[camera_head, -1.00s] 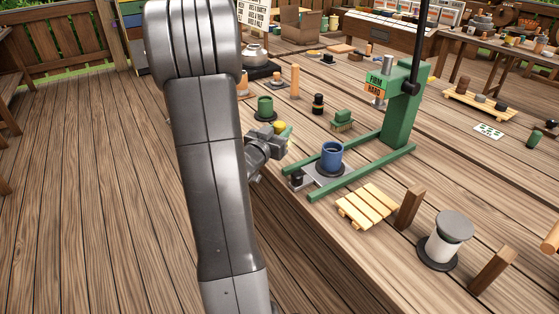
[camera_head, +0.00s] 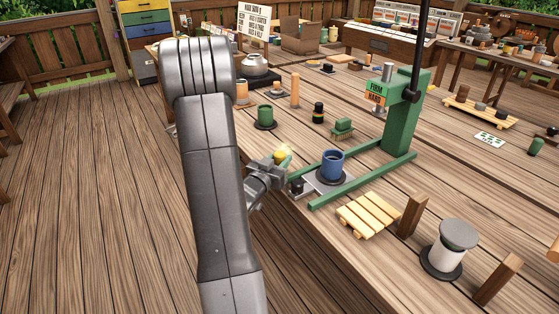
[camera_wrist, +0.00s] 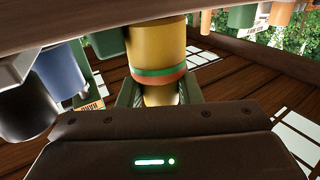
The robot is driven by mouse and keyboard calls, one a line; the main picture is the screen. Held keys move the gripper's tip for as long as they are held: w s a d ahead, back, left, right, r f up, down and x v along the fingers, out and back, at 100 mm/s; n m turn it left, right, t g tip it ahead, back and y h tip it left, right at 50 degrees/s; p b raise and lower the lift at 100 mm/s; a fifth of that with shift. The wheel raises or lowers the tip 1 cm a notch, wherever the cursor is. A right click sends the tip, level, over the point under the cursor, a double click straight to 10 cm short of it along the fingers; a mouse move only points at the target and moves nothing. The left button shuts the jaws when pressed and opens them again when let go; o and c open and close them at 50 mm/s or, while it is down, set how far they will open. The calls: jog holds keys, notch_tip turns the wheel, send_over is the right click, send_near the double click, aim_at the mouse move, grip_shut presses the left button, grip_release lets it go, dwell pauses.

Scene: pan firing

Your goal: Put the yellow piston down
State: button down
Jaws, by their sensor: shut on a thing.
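The yellow piston (camera_head: 282,154) shows as a small yellow shape at my gripper (camera_head: 281,168) in the head view, left of the green press frame. In the wrist view the piston (camera_wrist: 157,50) is a yellow cylinder with green and red bands, and my gripper (camera_wrist: 160,97) is shut on its narrower part. The wrist picture appears upside down. The piston is near the table's front edge (camera_wrist: 100,22). I cannot tell if it touches the table. The green bits beside it in the head view are partly hidden by the gripper.
A slatted rack (camera_head: 368,214) lies in front.

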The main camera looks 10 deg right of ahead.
jog(key=shift+f, duration=0.2)
jog(key=c, duration=1)
grip_release()
jog(key=shift+r, duration=0.1)
jog(key=shift+c, duration=0.2)
jog(key=shift+r+p, duration=0.15)
jog(key=shift+p, duration=0.35)
